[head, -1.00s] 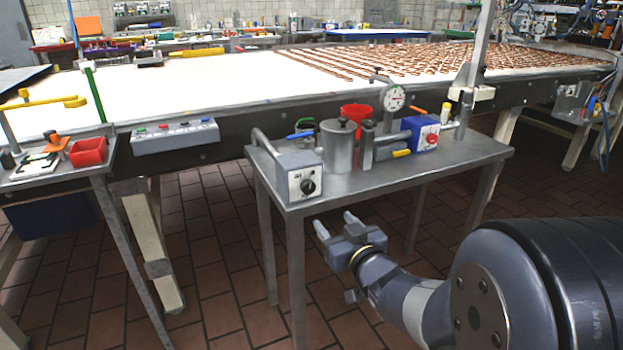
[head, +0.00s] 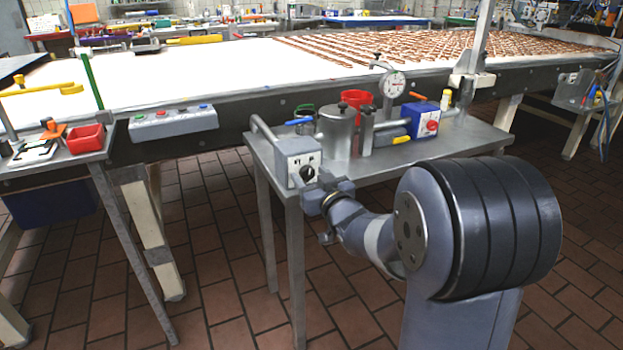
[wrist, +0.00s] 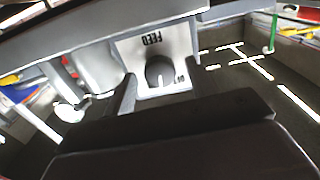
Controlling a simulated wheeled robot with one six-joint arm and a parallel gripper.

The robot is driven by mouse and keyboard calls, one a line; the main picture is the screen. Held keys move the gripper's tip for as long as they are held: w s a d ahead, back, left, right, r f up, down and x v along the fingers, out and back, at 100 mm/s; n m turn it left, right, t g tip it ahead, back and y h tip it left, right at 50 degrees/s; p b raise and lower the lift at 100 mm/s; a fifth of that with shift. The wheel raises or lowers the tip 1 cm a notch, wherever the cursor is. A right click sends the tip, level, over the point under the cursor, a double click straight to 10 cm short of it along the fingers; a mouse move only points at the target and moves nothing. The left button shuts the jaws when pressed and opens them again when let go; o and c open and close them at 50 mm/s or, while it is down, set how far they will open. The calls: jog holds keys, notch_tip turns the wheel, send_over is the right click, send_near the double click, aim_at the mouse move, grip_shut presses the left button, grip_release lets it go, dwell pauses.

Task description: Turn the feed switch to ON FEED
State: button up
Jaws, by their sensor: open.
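The feed switch is a dark round knob (wrist: 160,72) on the white front plate (wrist: 128,50) of a grey box (head: 293,147) at the table's front left corner. In the wrist view the word FEED shows upside down above the knob, with small lettering, partly legible, at its lower right. A pale pointer line shows on the knob's lower part. My gripper (head: 309,186) is open and empty, right in front of the knob. In the head view it partly covers the plate. I cannot tell whether the fingers touch the knob.
A bent grey handle (head: 263,131) is on the box's left. Behind and right stand a metal canister (head: 338,133), a dial gauge (head: 392,84), a red cup (head: 355,98) and a blue box (head: 420,119) on the metal table (head: 385,166). The floor in front is clear.

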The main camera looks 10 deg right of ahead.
jog(key=shift+w, duration=0.1)
jog(key=c, duration=1)
jog(key=shift+r+m+p, duration=0.1)
jog(key=shift+m+p, duration=0.55)
jog(key=shift+m, duration=0.55)
jog(key=shift+m+p, duration=0.35)
jog(key=shift+m, duration=1.05)
jog(key=o, duration=1)
jog(key=p+v, duration=0.1)
jog(key=v, duration=1)
